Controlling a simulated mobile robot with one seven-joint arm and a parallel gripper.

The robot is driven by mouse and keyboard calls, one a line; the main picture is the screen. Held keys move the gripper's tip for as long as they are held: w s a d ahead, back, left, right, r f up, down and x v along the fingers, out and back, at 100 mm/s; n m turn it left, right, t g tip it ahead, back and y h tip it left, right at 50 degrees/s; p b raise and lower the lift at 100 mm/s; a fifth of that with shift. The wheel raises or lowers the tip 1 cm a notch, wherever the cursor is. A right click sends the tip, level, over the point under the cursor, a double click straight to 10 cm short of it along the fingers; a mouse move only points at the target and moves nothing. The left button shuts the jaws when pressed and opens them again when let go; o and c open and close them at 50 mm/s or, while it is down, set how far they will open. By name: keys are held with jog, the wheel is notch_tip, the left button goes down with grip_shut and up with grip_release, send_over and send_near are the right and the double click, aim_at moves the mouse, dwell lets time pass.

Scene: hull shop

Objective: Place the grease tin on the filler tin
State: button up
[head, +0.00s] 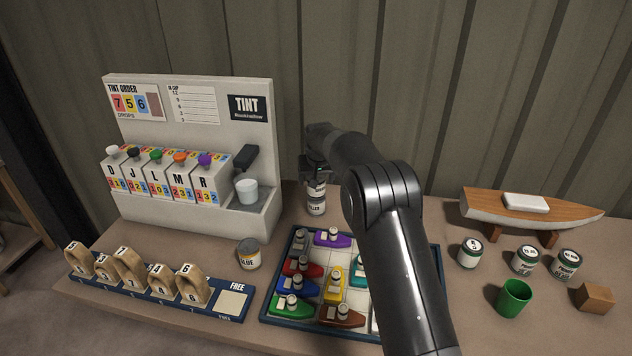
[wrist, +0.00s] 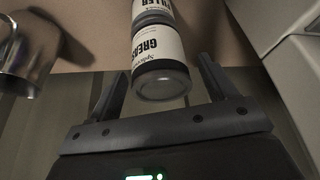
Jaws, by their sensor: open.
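The grease tin (wrist: 160,52) is a white-labelled can with a dark band and a pale round end, close up in the wrist view. It stands in line on the filler tin (wrist: 152,6), whose label is partly cut off by the frame's top edge. In the head view, the filler tin (head: 316,206) stands upright on the bench, with the grease tin (head: 316,187) on top, partly hidden by my gripper. My gripper (wrist: 163,82) is open, its fingers on either side of the grease tin's end with gaps visible.
The tint stand (head: 190,150) is left of the stack. Several tins, a green cup (head: 514,298) and a model hull (head: 530,210) stand right. A shiny metal cylinder (wrist: 22,62) shows in the wrist view.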

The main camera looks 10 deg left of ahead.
jog(key=v, duration=1.1)
jog(key=s+d+r+m, duration=0.1)
jog(key=s+d+r, duration=0.6)
jog(key=s+d, duration=0.3)
jog(key=s+d+r+m, duration=0.1)
jog(key=s+d+r, duration=0.6)
jog(key=s+d, duration=0.3)
jog(key=s+d+f, duration=0.2)
jog(key=s+d, duration=0.1)
jog(key=s, duration=0.6)
jog(key=s+d+f+m+t+h, duration=0.1)
jog(key=s+d, duration=0.3)
jog(key=s, duration=0.5)
jog(key=s+d+f, duration=0.3)
jog(key=s+d, duration=0.1)
jog(key=s, duration=0.5)
jog(key=shift+f+m, duration=0.25)
jog(key=shift+m, duration=0.05)
